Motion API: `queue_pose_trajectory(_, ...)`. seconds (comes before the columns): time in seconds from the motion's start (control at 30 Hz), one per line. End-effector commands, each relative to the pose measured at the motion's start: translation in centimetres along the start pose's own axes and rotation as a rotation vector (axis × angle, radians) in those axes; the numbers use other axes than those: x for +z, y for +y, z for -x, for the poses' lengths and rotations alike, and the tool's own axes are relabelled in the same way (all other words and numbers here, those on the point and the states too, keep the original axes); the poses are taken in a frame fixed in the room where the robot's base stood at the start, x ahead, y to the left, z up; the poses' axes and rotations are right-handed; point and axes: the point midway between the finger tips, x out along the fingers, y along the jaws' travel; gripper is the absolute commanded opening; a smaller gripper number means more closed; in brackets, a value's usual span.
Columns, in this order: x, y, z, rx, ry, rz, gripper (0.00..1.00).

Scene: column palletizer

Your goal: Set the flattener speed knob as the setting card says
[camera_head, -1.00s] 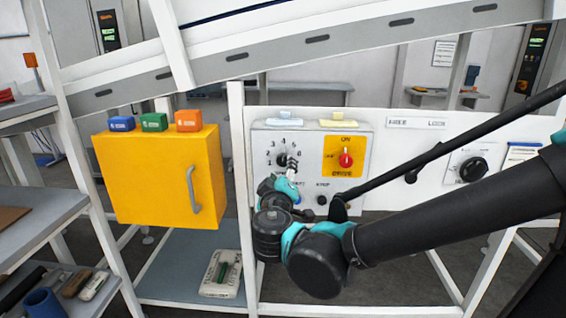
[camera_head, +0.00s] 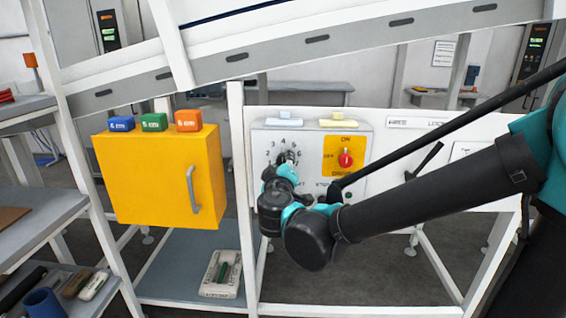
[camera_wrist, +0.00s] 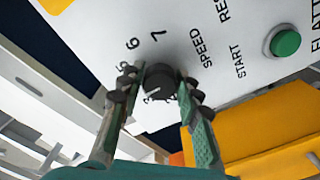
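The flattener speed knob (camera_wrist: 161,84) is dark and round, with a white pointer mark and printed numbers around it. In the head view, its numbered dial (camera_head: 269,155) is on the left of the grey control panel (camera_head: 313,138), partly hidden behind my wrist. My gripper (camera_wrist: 163,80) has one finger on each side of the knob, close to it. Whether both pads press on it cannot be told. I cannot pick out a setting card for certain; a small printed sheet (camera_head: 443,53) hangs at the back, unreadable.
A red drive knob (camera_head: 345,159) sits right of the dial; a green start button (camera_wrist: 285,43) shows in the wrist view. A yellow cabinet (camera_head: 150,180) with colored blocks on top stands left. A sloping conveyor rail (camera_head: 300,42) crosses above. My arm covers the panel's lower right.

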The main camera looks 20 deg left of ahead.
Motion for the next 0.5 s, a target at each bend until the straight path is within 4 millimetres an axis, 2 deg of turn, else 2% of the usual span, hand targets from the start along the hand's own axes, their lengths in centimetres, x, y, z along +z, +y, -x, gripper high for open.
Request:
queue_pose_trajectory(0.03,0.0,0.0,0.01,0.0,0.0,0.0,0.24)
queue_pose_trajectory(0.2,0.0,0.0,0.02,0.0,0.0,0.0,0.03)
queue_pose_trajectory(0.5,0.01,-0.01,0.02,0.0,0.0,0.04,0.02)
